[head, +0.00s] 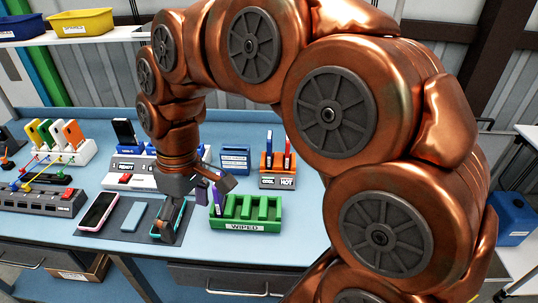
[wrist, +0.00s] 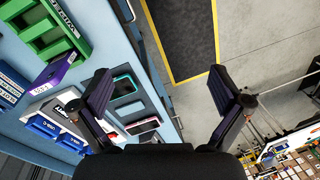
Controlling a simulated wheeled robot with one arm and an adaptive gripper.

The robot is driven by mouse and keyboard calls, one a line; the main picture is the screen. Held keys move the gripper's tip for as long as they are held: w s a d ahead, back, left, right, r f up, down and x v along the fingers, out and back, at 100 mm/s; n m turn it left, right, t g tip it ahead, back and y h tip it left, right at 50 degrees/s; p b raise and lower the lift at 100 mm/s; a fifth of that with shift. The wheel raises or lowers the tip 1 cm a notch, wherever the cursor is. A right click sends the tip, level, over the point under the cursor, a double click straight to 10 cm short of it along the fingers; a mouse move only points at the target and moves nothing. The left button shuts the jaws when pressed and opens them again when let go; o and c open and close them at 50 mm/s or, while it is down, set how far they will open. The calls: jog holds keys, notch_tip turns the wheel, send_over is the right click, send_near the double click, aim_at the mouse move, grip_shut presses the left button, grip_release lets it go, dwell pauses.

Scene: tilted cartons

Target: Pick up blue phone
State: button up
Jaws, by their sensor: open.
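A phone with a blue-green rim and dark face (head: 181,216) lies flat on a dark mat on the blue bench. It also shows in the wrist view (wrist: 125,87), just right of my left finger. A plain light-blue flat piece (head: 133,215) lies beside it; I cannot tell whether it is a phone or a cloth. It shows greyer in the wrist view (wrist: 130,108). My gripper (head: 192,207) is open and empty, above the mat's right end; it partly hides the rimmed phone in the head view. Its spread fingers show in the wrist view (wrist: 160,88).
A pink-rimmed phone (head: 98,211) lies at the mat's left. A green rack marked WIPED (head: 245,226) stands close right of my gripper, with a purple item (head: 217,203) at its left end. White stands and an orange-red holder (head: 277,181) stand behind. Bench front is clear.

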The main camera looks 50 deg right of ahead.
jog(key=w+d+r+n+t+y+b, duration=0.1)
jog(key=w+d+r+n, duration=0.1)
jog(key=w+d, duration=0.6)
jog(key=n+t+y+b, duration=0.1)
jog(key=t+b, duration=0.2)
send_over(270, 144)
jog(key=w+a, duration=0.5)
jog(key=a, duration=0.4)
notch_tip(270, 144, down, 4)
jog(key=s+d+f+h+b, duration=0.1)
jog(key=s+d+f, duration=0.2)
jog(key=d, duration=0.4)
jog(key=s+d+f, duration=0.2)
jog(key=d, duration=0.5)
jog(key=shift+w+a+p+x, duration=0.15)
jog(key=shift+p+x, duration=0.75)
jog(key=shift+x, duration=1.05)
jog(key=shift+w+a+p+x, duration=0.1)
jog(key=shift+p+x, duration=0.75)
jog(key=shift+x, duration=1.15)
jog(key=shift+s+r, duration=0.1)
jog(key=shift+r, duration=0.05)
jog(key=c, duration=1.1)
